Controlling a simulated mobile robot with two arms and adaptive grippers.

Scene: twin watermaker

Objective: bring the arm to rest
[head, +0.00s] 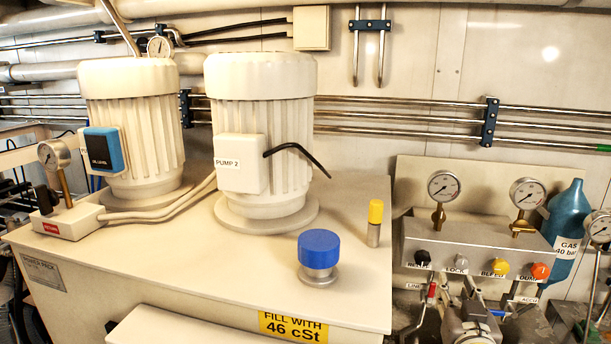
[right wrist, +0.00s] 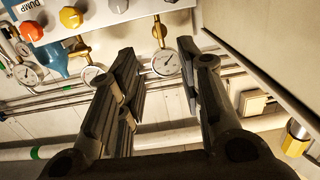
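My right gripper (head: 487,308) shows at the lower right of the head view, low in front of the valve panel (head: 470,238). Its arm is cut off by the bottom edge. In the right wrist view my right gripper's two dark fingers (right wrist: 156,60) stand apart with nothing held between them. A pressure gauge (right wrist: 166,63) shows behind the gap between them. My left gripper is in neither view.
The panel carries black, grey, yellow and orange knobs (head: 540,271) and gauges (head: 444,186). A blue gas bottle (head: 567,225) stands at right. The power pack's tank top (head: 350,235) bears two pumps (head: 260,130), a blue cap (head: 319,249) and a yellow-capped post (head: 375,222).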

